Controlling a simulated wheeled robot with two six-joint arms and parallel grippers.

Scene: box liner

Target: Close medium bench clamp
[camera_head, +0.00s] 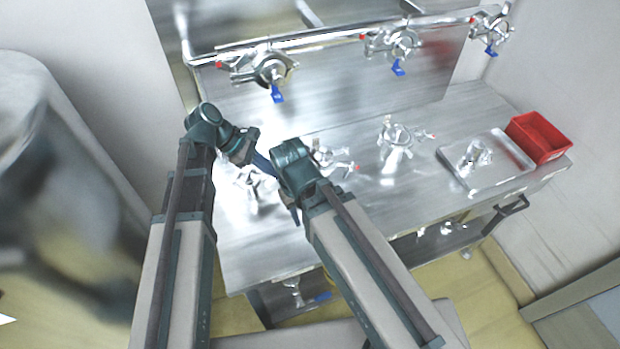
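Several shiny metal clamps stand on the steel bench (240,262). One clamp (250,181) is at the left, partly behind my grippers. Another clamp (322,155) is just right of my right wrist, with an arm and a red tip reaching right. A third clamp (395,136) stands open-looking further right. I cannot tell which one is the medium clamp. My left gripper (262,163) points right and down above the left clamp. My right gripper (291,207) is beside it, mostly hidden by its own wrist. The fingertips are too small and covered to show their opening or any hold.
Valves with blue handles (278,93) line a pipe along the back panel. A metal tray (487,180) holding a part and a red bin (540,136) stand at the right. A lower shelf (415,245) holds more parts. The front middle of the bench is clear.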

